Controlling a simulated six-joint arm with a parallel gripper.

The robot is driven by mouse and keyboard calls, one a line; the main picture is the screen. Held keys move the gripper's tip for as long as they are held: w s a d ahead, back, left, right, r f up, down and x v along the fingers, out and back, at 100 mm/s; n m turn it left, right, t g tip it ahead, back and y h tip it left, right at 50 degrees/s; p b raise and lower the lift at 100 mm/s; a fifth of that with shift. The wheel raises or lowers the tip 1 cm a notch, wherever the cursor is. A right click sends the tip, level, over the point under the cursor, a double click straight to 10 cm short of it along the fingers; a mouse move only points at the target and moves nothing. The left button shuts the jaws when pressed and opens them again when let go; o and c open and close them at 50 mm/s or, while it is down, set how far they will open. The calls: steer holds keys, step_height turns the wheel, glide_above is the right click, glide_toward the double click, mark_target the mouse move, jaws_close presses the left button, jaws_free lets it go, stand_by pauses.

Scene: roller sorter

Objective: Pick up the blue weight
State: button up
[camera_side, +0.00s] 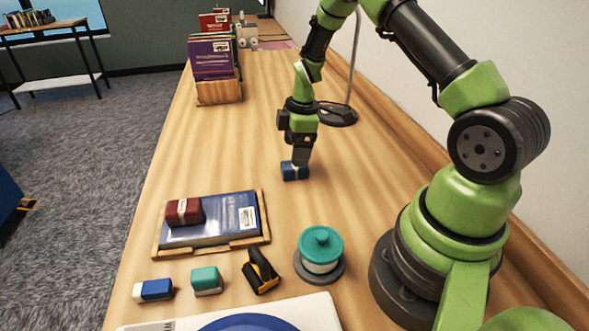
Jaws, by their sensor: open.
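The blue weight (290,171) is a small dark blue block with a lighter band, on the wooden table near the middle of the view. My gripper (299,160) points down right over it, with its fingers at the block's top and right side. The jaws are open. The fingers partly hide the block, and I cannot tell whether they touch it.
A wooden tray (161,246) at the front left holds a blue book (228,217) with a dark red block (184,212) on it. A teal-lidded round container (320,247) and small blocks stand in front. Books (211,58) fill a box behind. A lamp base (337,114) stands behind my gripper.

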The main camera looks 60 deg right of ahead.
mark_target(295, 170)
steer(key=f, duration=0.3)
steer(key=a+f, duration=0.1)
steer(key=f, duration=0.1)
steer(key=shift+r, duration=0.15)
steer(key=c, duration=1.3)
